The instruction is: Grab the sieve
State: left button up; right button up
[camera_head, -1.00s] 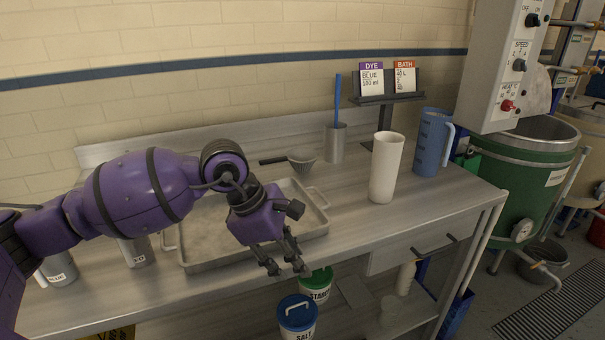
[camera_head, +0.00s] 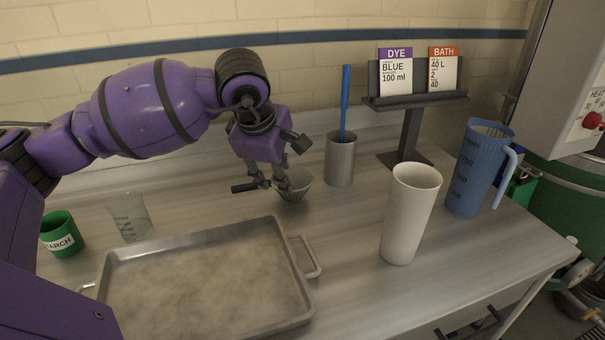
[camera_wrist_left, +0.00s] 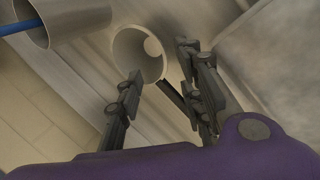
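The sieve (camera_head: 296,187) is a small grey bowl with a black handle pointing left, lying on the steel table near the wall. My left gripper (camera_head: 270,182) is open, pointing down at the sieve where the bowl meets the handle. In the left wrist view the sieve's bowl (camera_wrist_left: 138,48) shows just beyond the fingers (camera_wrist_left: 163,65). Its dark handle runs down between the spread fingers. Whether a finger touches the sieve cannot be told. The fingers hide part of the sieve in the head view. My right gripper is not in view.
A metal cup (camera_head: 340,160) with a blue stick stands just right of the sieve. A shallow metal tray (camera_head: 309,262) lies in front. A white cup (camera_head: 408,215), blue jug (camera_head: 478,170) and card stand (camera_head: 412,130) are farther right. A clear beaker (camera_head: 130,218) and green cup (camera_head: 62,236) are left.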

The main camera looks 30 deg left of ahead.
pick_arm(q)
jog(key=x, duration=0.3)
jog(key=shift+w, duration=0.1)
jog(key=x, duration=0.4)
jog(key=shift+w+f+p, duration=0.15)
jog(key=shift+p, duration=0.25)
jog(key=shift+c, duration=1.7)
grip_shut()
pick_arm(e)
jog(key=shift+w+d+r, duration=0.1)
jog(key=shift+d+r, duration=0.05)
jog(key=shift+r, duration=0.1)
